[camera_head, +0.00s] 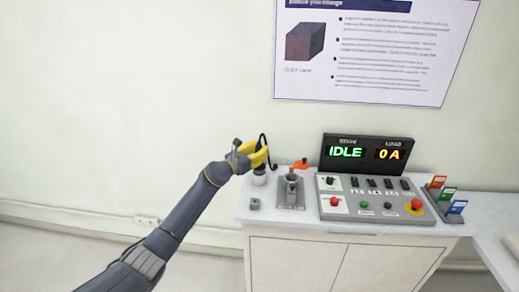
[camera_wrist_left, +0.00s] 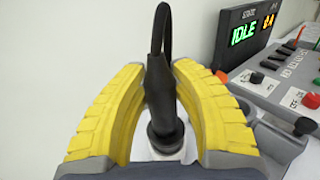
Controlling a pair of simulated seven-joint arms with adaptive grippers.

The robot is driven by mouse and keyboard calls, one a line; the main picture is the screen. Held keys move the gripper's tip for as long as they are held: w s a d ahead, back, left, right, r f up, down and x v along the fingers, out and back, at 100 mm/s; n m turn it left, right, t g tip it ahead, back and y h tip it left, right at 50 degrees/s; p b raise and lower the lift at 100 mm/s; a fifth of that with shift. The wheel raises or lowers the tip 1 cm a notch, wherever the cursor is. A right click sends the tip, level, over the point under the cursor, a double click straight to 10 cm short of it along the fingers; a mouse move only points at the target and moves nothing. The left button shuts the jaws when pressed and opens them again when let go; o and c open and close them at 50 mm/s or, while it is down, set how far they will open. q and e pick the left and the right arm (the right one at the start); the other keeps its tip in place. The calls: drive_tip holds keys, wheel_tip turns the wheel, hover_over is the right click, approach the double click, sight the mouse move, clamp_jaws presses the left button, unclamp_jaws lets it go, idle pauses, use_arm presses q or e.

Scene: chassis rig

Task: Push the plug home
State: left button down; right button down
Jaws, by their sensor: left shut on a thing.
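My left gripper (camera_head: 257,158) has yellow fingers, and it is shut on a black plug (camera_wrist_left: 160,90). The plug stands roughly upright between the fingers in the left wrist view, with a black cable looping up from its top. Below the fingers, the plug's lower end meets a dark round collar (camera_wrist_left: 166,138). In the head view a pale round socket base (camera_head: 259,178) shows just under the gripper on the cabinet top. How deep the plug sits in it cannot be told. My right gripper is not in view.
Right of the gripper stands a grey fixture (camera_head: 291,192) with an orange lever (camera_head: 299,165). Further right are a control panel (camera_head: 370,205) and a display (camera_head: 366,153) reading IDLE and 0 A. A small grey block (camera_head: 254,204) lies in front on the white cabinet top (camera_head: 300,217).

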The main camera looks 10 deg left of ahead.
use_arm(q)
drive_tip(key=shift+f, duration=1.35)
drive_tip(key=c, duration=1)
unclamp_jaws()
drive_tip(key=shift+f, duration=0.15)
drive_tip(key=shift+c, duration=0.2)
drive_tip(key=v, duration=1.2)
